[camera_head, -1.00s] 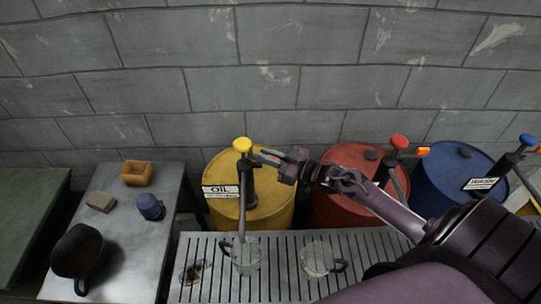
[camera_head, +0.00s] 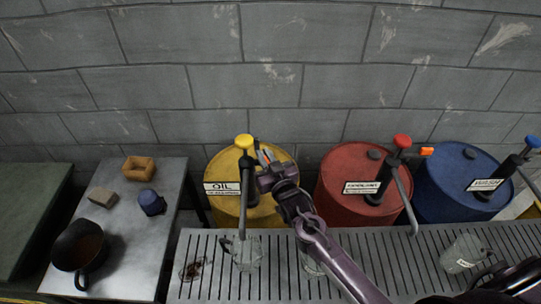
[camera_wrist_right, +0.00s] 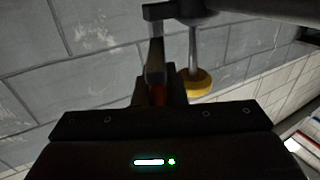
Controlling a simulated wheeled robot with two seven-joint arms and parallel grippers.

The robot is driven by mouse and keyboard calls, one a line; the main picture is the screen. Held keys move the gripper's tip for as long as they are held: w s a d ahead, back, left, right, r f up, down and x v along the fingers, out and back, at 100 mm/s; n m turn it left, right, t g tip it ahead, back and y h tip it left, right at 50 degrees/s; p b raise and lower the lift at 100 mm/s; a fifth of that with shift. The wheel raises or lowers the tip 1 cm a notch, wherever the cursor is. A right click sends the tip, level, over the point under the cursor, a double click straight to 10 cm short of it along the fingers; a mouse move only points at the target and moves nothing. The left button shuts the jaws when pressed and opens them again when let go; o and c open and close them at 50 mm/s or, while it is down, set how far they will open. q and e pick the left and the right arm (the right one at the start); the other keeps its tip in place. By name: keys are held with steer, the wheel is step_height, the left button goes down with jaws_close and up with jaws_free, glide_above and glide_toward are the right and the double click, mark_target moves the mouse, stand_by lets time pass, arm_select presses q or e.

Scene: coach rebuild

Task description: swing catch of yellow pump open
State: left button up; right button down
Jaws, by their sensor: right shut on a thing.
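The yellow pump has a yellow knob (camera_head: 243,141) on a dark stem and stands on the yellow oil drum (camera_head: 225,209). Its spout reaches down over a clear mug (camera_head: 246,256). My right gripper (camera_head: 263,157) is beside the pump head, just right of the knob, shut on the catch. A small orange part of the catch (camera_head: 267,156) shows between the fingers; the rest is hidden. In the right wrist view, an orange-red bit (camera_wrist_right: 158,95) shows at the jaws, with the yellow knob (camera_wrist_right: 196,83) close by. The catch's exact angle is unclear. My left gripper is out of view.
A red drum (camera_head: 338,205) with a red-knobbed pump (camera_head: 402,141) and a blue drum (camera_head: 440,184) stand to the right. Mugs stand on the slatted rack (camera_head: 375,270), one partly behind my arm. A side table (camera_head: 130,235) holds a dark pot (camera_head: 80,250).

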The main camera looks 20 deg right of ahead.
steer(key=shift+a+m+h, duration=0.1)
steer(key=shift+m+h, duration=0.5)
steer(key=shift+h, duration=0.3)
steer(key=shift+r, duration=0.1)
steer(key=c, duration=1.5)
jaws_free()
steer(key=shift+s+b, duration=1.05)
steer(key=shift+s, duration=2.85)
